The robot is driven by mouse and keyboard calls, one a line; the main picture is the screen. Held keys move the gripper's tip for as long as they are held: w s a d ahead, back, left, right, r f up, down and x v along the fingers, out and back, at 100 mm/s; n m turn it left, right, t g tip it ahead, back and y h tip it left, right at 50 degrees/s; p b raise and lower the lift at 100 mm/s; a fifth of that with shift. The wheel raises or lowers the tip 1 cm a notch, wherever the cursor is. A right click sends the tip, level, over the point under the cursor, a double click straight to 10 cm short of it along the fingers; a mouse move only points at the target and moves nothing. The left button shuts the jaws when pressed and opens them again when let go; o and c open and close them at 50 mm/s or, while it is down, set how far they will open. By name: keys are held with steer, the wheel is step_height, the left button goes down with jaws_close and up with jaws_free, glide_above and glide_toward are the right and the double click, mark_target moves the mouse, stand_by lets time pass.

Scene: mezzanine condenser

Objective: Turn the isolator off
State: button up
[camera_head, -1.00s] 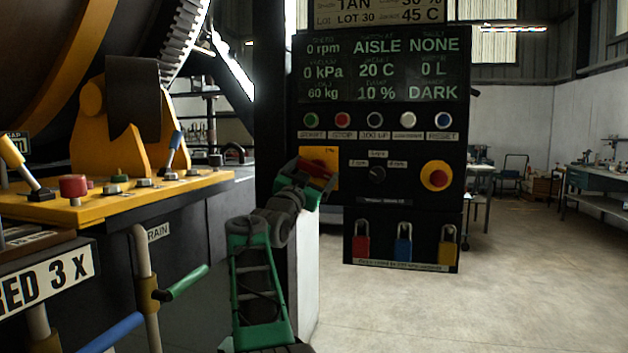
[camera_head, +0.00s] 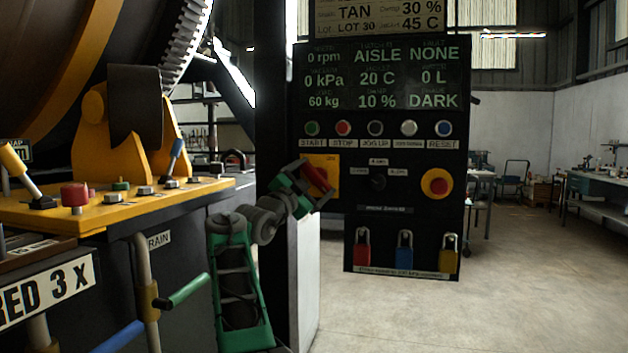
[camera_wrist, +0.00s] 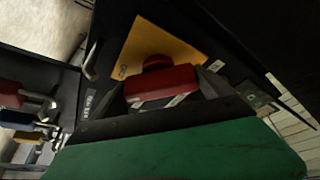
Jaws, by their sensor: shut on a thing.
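The isolator is a red handle (camera_head: 315,178) on a yellow plate (camera_head: 322,161) at the left of the black control panel. In the wrist view the red handle (camera_wrist: 162,84) stands out from its yellow plate (camera_wrist: 150,45). My gripper (camera_head: 312,182) is at the handle, with its jaws shut on it. In the wrist view a fingertip lies at each end of the handle, and the green gripper body covers the lower part of the picture. In the head view the handle looks tilted, and my gripper hides part of it.
The panel holds a row of push buttons, a dark selector knob (camera_head: 377,182) and a red emergency button (camera_head: 436,184) on yellow. Red, blue (camera_head: 404,248) and yellow padlocks hang below. A yellow console (camera_head: 120,208) with levers stands at left.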

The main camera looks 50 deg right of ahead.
steer(key=o, duration=1.1)
steer(key=b+v, duration=0.2)
steer(key=v, duration=0.6)
